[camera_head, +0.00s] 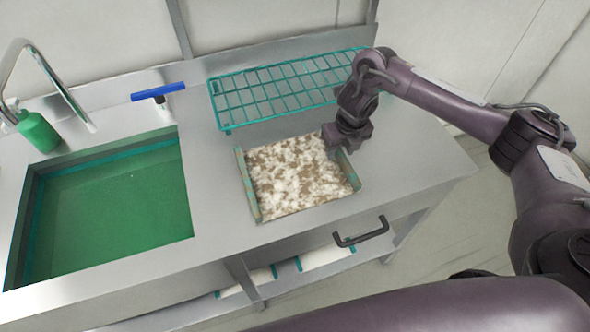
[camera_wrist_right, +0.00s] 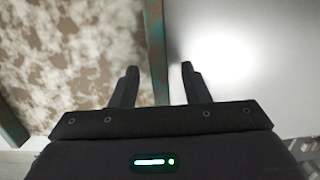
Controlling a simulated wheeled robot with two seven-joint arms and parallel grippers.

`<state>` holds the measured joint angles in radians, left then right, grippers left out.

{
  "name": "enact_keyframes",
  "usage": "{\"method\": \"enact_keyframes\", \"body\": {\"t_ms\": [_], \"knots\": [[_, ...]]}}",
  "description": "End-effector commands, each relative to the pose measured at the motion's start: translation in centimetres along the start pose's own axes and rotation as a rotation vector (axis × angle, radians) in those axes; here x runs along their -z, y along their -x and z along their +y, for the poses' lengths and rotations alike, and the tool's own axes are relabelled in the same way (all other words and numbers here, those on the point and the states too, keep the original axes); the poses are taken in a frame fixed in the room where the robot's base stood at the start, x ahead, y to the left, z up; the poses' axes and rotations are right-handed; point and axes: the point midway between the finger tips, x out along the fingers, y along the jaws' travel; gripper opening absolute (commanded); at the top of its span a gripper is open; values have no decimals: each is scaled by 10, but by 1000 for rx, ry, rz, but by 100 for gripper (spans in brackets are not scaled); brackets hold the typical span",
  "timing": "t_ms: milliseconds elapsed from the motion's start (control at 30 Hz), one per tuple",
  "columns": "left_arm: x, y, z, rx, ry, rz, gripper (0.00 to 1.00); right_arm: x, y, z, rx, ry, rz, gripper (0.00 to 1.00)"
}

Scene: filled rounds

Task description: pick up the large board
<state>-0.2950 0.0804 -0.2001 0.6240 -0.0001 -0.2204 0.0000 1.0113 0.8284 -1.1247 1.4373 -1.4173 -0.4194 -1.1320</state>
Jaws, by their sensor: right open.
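The large board (camera_head: 297,177) lies flat on the steel counter, to the right of the sink. Its face is mottled white and brown, and teal rails run along its left and right sides. My right gripper (camera_head: 342,150) is at the board's right side. In the right wrist view the board (camera_wrist_right: 65,60) fills the left part, and its teal rail (camera_wrist_right: 155,50) runs between the two open fingers of my right gripper (camera_wrist_right: 158,85). I cannot tell whether the fingers touch the rail. My left gripper is not in view.
A teal wire rack (camera_head: 270,95) stands behind the board. A green sink (camera_head: 110,205) with a faucet (camera_head: 62,88), a green bottle (camera_head: 38,132) and a blue-handled squeegee (camera_head: 158,92) are at the left. A black handle (camera_head: 362,233) juts from the counter front. Bare counter (camera_head: 410,160) lies right of the board.

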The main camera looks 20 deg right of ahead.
Motion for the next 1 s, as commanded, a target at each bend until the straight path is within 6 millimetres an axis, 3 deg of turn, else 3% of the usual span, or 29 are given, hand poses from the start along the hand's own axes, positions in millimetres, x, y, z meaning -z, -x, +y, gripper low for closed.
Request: {"method": "enact_keyframes", "body": {"t_ms": [167, 500, 833, 1000], "knots": [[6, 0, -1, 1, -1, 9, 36, 0, 0, 0, 0, 0, -1, 42], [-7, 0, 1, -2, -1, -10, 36, 0, 0, 0, 0, 0, -1, 0], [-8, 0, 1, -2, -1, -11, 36, -1, 2, 0, -1, -1, -2, 0], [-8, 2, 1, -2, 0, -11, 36, -3, 13, 0, -2, 0, -5, 0]]}}
